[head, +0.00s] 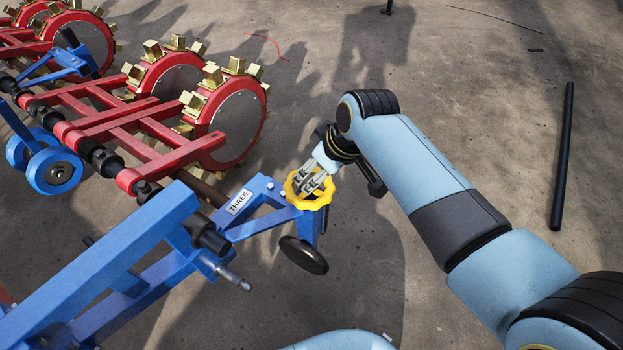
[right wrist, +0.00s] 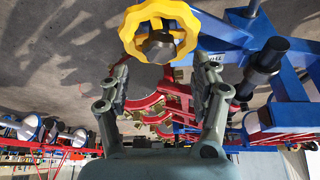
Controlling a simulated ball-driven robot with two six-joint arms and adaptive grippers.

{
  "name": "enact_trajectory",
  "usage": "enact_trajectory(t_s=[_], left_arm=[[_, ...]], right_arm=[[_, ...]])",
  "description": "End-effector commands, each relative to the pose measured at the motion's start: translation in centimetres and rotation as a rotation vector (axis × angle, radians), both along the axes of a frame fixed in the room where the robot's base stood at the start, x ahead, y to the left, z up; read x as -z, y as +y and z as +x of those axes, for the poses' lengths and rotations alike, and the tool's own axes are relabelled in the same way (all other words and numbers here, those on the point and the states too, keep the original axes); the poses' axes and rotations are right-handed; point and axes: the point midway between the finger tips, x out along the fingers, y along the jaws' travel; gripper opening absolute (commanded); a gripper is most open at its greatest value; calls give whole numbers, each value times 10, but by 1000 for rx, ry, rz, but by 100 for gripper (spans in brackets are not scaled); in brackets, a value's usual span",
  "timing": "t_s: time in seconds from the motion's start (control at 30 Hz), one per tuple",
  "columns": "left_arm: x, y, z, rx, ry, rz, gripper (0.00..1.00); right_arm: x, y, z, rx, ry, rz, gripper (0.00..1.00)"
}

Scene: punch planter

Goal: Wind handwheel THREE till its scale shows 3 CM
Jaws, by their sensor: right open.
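The yellow handwheel (head: 314,206) with a scalloped rim sits at the end of the blue planter arm (head: 262,188) that carries the white label THREE (head: 239,201). My right gripper (head: 312,184) is over the handwheel in the head view and covers part of it. In the right wrist view the handwheel (right wrist: 130,28) with its dark hub shows beyond the two parted fingertips of my right gripper (right wrist: 162,72), with nothing held between them. I cannot tell whether a finger touches the rim. No scale reading can be made out. My left gripper is not in view.
Red punch wheels (head: 232,110) with brass blocks stand at the upper left. A small black wheel (head: 303,255) is below the handwheel. A blue beam (head: 100,262) fills the lower left. A black bar (head: 563,155) lies on open ground at right.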

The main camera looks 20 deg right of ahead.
Motion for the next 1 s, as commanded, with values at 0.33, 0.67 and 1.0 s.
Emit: enact_trajectory(t_s=[0.33,0.67,1.0], left_arm=[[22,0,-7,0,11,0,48],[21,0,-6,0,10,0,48],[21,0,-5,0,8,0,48]], right_arm=[[45,8,15,1,1,0,64],[45,9,17,1,0,0,61],[45,9,16,1,0,0,17]])
